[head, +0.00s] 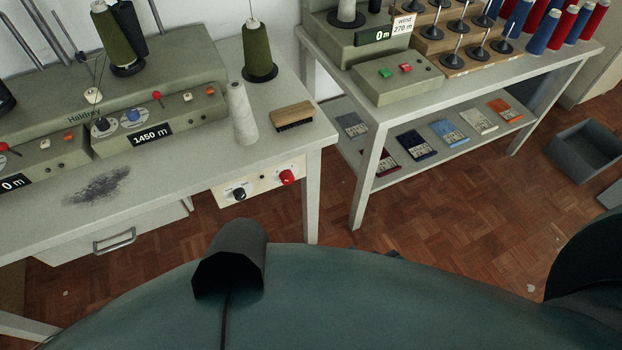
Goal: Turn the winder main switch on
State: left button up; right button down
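A cream switch panel (262,183) is mounted under the front edge of the left table. It carries a red knob (287,177) at its right and a black rotary knob (239,194) at its left. Its lettering is too small to read, so I cannot tell which knob is the main switch or how it is set. A grey-green winding machine (190,62) marked "Haldrey" stands on the table above, with displays reading "1450 m" and "0 m". Neither of my grippers is in view.
A white cone (243,114), an olive cone (257,52) and a brush (292,115) stand or lie on the left table. The right table holds a unit with green and red buttons (397,72) and a spool rack (465,40). A grey bin (588,155) is on the floor.

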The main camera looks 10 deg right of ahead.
aim_at(286, 177)
jog(key=l, duration=2)
